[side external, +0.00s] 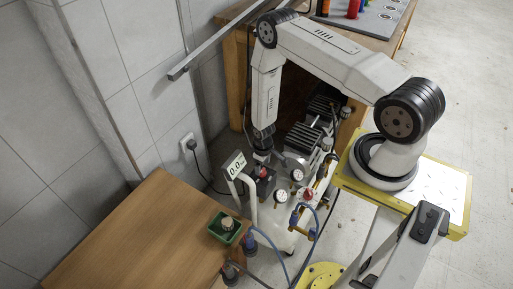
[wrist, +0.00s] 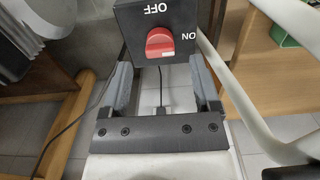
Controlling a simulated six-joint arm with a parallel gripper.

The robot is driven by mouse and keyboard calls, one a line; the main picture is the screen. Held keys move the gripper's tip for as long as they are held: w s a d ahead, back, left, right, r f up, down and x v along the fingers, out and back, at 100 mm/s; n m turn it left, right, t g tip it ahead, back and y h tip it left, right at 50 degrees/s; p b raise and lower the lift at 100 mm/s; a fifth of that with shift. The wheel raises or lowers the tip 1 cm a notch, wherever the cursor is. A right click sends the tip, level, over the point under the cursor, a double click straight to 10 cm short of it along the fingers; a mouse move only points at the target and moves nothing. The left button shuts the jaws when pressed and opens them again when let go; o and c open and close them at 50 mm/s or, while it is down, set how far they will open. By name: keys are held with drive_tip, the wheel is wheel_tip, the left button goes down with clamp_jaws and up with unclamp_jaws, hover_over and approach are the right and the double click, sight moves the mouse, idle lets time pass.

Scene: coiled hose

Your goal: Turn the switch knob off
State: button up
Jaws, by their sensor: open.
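The switch is a dark box (wrist: 135,20) with a red knob (wrist: 160,42) on its face. In the wrist view, the word OFF reads upside down above the knob and ON is to its right. I cannot tell for sure which label the knob points to. My gripper (wrist: 160,66) is open, with one finger on each side below the knob and nothing between them. In the side external view, the red knob (side external: 262,172) sits just below my gripper (side external: 262,153). The gap between them is hard to judge there.
Gauges (side external: 297,175), hoses and the compressor (side external: 305,137) crowd the right. A wooden table (side external: 130,225) with a green tray (side external: 224,238) is at the lower left.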

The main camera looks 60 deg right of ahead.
sight(262, 170)
drive_tip(key=shift+f, duration=1.8)
clamp_jaws()
